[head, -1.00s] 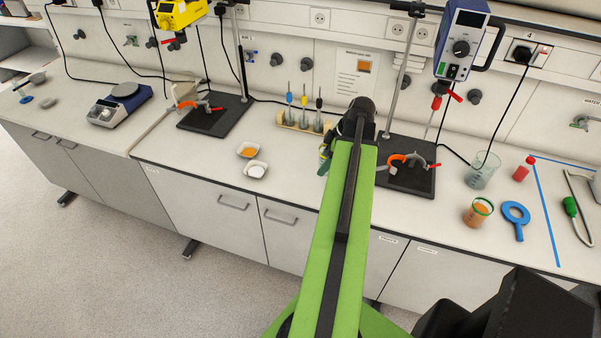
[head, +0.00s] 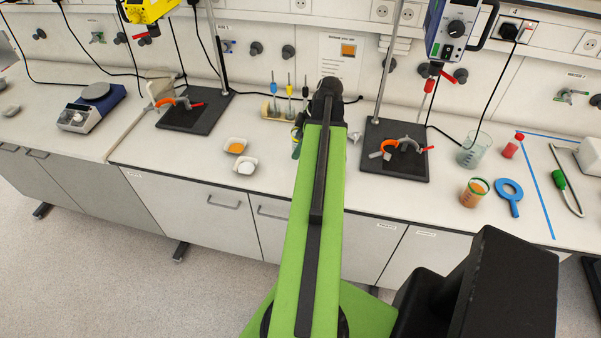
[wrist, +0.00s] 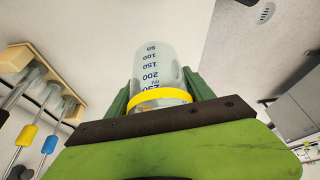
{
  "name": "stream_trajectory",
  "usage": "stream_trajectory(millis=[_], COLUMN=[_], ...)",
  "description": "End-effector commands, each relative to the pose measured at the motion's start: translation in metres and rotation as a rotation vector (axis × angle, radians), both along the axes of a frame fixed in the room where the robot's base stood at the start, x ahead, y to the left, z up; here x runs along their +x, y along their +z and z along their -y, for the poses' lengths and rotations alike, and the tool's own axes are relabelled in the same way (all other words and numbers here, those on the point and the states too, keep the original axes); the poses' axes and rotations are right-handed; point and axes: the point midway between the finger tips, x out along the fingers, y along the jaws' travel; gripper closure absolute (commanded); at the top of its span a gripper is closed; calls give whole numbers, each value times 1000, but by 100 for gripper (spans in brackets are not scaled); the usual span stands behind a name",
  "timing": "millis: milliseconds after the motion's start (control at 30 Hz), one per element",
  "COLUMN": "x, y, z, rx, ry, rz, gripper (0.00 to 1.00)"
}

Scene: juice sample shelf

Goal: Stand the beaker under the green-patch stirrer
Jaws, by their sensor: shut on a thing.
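My gripper (wrist: 158,92) is shut on a clear beaker (wrist: 157,62) with blue graduations and a yellow band at its rim. The green fingers are on either side of it. In the head view my arm hides most of the gripper and the beaker. A blue-grey stirrer (head: 459,30) hangs on a rod at the right, above a black base plate (head: 397,170) with an orange-lined clamp (head: 403,146). A yellow stirrer (head: 150,8) hangs at the left above another black base plate (head: 195,112). I cannot make out a green patch on either.

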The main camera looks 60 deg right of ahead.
Motion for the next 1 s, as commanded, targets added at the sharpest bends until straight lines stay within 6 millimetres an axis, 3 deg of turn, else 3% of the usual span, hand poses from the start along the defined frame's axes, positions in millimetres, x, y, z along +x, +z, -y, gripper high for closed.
stream_trajectory(millis=[300, 567, 800, 1000], x=[-3, -3, -3, -3], y=[-59, -65, -100, -97], z=[2, 3, 3, 3], rx=[0, 0, 0, 0], ry=[-6, -7, -7, -8], rz=[0, 0, 0, 0], gripper=[95, 95, 95, 95])
